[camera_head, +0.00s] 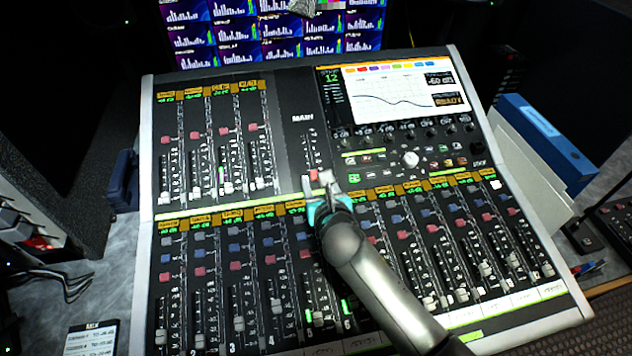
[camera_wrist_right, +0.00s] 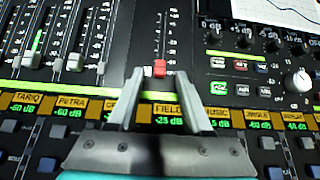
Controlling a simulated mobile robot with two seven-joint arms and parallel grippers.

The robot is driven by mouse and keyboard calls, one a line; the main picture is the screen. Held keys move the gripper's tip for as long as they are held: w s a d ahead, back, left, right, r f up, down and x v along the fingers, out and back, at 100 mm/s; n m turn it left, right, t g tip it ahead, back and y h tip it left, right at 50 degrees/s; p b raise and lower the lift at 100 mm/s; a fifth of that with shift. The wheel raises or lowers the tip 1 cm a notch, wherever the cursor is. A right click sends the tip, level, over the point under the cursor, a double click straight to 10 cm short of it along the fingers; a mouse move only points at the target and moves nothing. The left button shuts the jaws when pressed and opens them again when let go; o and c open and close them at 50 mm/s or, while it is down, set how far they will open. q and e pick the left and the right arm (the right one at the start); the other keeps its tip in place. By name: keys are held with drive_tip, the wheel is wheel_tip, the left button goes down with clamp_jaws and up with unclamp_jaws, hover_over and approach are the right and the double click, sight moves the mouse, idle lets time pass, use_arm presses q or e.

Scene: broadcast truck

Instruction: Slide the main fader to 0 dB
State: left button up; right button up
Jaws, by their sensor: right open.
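The mixing console has a strip labelled MAIN (camera_head: 302,118) in its upper middle, with a vertical slot and scale. A red fader cap (camera_head: 313,175) sits at the lower end of this slot; it also shows in the right wrist view (camera_wrist_right: 159,68). My right gripper (camera_head: 320,186) is open, with its fingertips just below the cap in the picture. In the right wrist view the two fingertips (camera_wrist_right: 160,84) stand left and right of the cap's line, with a gap between them. I cannot tell whether they touch the cap. My left gripper is not in view.
White-capped channel faders (camera_head: 195,192) stand left of the main strip, and more fill the lower panel. A console screen (camera_head: 400,92), knobs and a large white dial (camera_head: 411,158) are to the right. Monitors (camera_head: 275,30) stand behind.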

sight(314, 175)
drive_tip(key=shift+b+x, duration=0.35)
drive_tip(key=shift+x, duration=0.95)
clamp_jaws()
idle(0.6)
